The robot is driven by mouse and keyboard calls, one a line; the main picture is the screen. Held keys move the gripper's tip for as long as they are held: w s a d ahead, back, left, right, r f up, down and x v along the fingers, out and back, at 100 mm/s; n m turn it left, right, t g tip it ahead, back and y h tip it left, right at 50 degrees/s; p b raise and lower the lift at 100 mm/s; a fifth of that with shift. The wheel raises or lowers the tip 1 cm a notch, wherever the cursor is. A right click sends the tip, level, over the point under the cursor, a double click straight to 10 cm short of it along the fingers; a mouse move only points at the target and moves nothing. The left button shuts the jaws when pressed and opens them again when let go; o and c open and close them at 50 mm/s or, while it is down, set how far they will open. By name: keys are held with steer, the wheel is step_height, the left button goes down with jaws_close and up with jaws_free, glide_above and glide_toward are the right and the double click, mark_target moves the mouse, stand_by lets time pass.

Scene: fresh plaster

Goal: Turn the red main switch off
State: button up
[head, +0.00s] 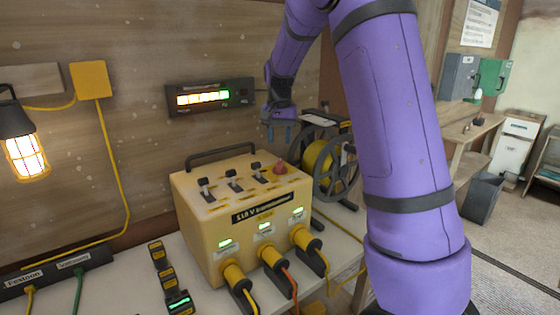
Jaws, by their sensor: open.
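The red main switch (280,168) is a small red knob on the top right of a yellow power box (192,230). The box stands on a pale bench. My gripper (279,133) is open and empty, with bluish fingertips pointing down. In the head view it appears just above the red switch, with a gap between them. How far apart they are in depth I cannot tell. The switch's exact position is too small to read. Three dark levers (232,178) stand left of it on the box top. Three green lights glow on the box front.
A dark carry handle (221,153) rises at the box's back edge. A cable reel (321,158) stands close on the right. Yellow plugs with cables (234,275) stick out in front. Dark modules (168,283) lie left of the box. A lit display (203,97) hangs on the wall behind.

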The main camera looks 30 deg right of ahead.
mark_target(279, 162)
step_height(279, 162, down, 8)
steer(key=shift+f, duration=0.1)
steer(key=shift+c, duration=0.4)
jaws_close()
